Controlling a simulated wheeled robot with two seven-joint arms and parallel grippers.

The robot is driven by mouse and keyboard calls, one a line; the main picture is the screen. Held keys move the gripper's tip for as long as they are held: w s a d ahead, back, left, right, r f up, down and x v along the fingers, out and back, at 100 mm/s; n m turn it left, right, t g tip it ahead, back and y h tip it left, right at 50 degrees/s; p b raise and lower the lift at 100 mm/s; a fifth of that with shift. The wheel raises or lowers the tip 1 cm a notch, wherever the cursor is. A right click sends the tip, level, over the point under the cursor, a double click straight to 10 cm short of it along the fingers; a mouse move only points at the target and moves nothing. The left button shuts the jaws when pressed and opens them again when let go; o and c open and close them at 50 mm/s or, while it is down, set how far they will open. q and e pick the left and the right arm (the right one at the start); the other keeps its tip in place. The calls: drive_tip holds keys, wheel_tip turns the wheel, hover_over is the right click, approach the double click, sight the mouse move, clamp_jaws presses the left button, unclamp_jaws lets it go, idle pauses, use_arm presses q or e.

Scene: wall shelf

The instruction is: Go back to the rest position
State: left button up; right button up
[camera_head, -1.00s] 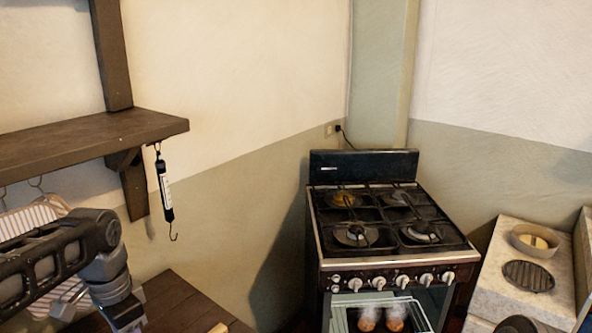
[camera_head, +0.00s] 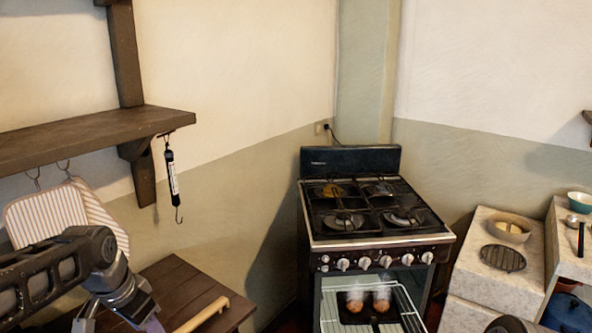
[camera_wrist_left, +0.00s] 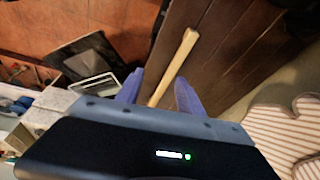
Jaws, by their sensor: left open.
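My left arm comes in from the left in the head view, with a bit of its purple gripper (camera_head: 152,325) at the bottom edge. In the left wrist view, my left gripper (camera_wrist_left: 158,92) shows two purple fingers spread apart. A light wooden handle (camera_wrist_left: 178,62) lies beyond and between the fingers in that view; I see no grip on it. The handle also shows in the head view (camera_head: 204,314), on the dark wooden table (camera_head: 172,284), right of the gripper. My right gripper is not in view.
A wall shelf (camera_head: 80,138) juts out above my left arm, with a hanging scale (camera_head: 172,178) and striped mitts (camera_head: 50,213) below it. A stove (camera_head: 372,230) stands right of the table. A stone counter (camera_head: 500,285) with a bowl is farther right.

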use_arm(q)
drive_tip(key=w+d+f+n+t+h, duration=0.2)
drive_tip(key=w+d+f, duration=0.3)
drive_tip(key=d+f, duration=0.55)
drive_tip(key=s+d+f+n, duration=0.1)
drive_tip(key=s+d+f, duration=0.1)
drive_tip(key=f, duration=0.5)
drive_tip(key=s+d+f+n, duration=0.1)
drive_tip(key=d+f+n, duration=0.15)
drive_tip(key=f, duration=0.35)
drive_tip(key=s+d+f+g, duration=0.2)
drive_tip(key=s+d+f, duration=0.2)
drive_tip(key=s+f, duration=0.4)
drive_tip(key=s+d+f+n+g+h, duration=0.1)
drive_tip(key=s+d+f, duration=0.3)
drive_tip(key=s+f, duration=0.4)
drive_tip(key=s+g, duration=0.1)
drive_tip(key=s, duration=0.6)
drive_tip(key=shift+g+h, duration=0.3)
